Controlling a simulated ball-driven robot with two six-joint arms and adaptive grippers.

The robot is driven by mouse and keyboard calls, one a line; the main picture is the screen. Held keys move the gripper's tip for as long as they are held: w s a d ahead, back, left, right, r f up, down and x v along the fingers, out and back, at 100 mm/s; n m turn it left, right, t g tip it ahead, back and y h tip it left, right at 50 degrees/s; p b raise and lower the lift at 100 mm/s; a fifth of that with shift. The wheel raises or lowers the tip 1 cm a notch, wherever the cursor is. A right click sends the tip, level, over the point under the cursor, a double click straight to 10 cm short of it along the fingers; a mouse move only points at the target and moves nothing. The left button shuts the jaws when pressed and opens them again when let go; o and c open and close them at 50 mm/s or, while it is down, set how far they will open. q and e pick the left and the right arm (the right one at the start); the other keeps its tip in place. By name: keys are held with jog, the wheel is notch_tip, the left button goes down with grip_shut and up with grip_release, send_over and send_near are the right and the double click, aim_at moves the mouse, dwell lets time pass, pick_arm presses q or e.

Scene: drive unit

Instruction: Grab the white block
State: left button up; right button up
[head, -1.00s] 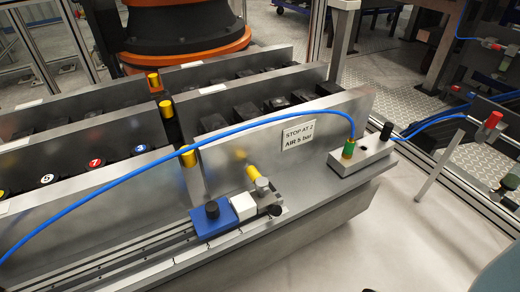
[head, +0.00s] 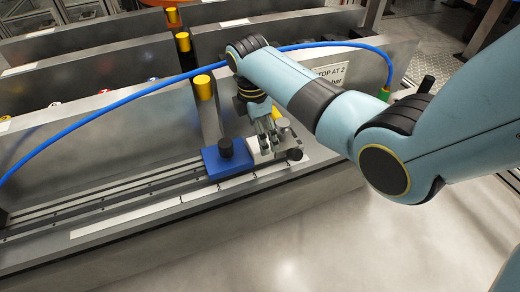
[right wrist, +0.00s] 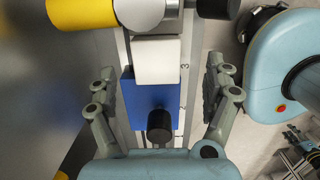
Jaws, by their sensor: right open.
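The white block (right wrist: 157,60) sits on the rail between the blue block (right wrist: 140,98) and a grey metal fitting (right wrist: 154,18) in the right wrist view. In the head view the white block (head: 255,146) is mostly hidden behind my right gripper (head: 266,135). The right gripper is open, fingers pointing down over the block. In the right wrist view, the fingers of my right gripper (right wrist: 160,78) stand apart on either side of the block, with a gap on each side.
The blue block carries a black knob (head: 225,147). A yellow cylinder (right wrist: 80,13) and a black knob flank the fitting. A blue hose (head: 120,103) arches over the grey wall behind the rail. The rail (head: 110,195) is clear to the left.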

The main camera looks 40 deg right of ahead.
aim_at(252, 145)
jog(key=f+b, duration=0.1)
jog(key=f, duration=0.1)
jog(key=f+b, duration=0.1)
jog(key=f, duration=0.1)
jog(key=f+b, duration=0.1)
jog(key=f, duration=0.1)
jog(key=shift+w+f, duration=0.25)
jog(key=shift+f, duration=0.05)
pick_arm(q)
jog(key=w+a+f, duration=0.2)
jog(key=w, duration=0.1)
jog(key=shift+a+f, duration=0.15)
jog(key=shift+a, duration=0.2)
pick_arm(e)
jog(key=shift+r, duration=0.1)
jog(key=shift+c, duration=0.4)
pick_arm(q)
jog(key=shift+d, duration=0.1)
pick_arm(e)
jog(key=c, duration=1.6)
jog(key=shift+c, duration=0.2)
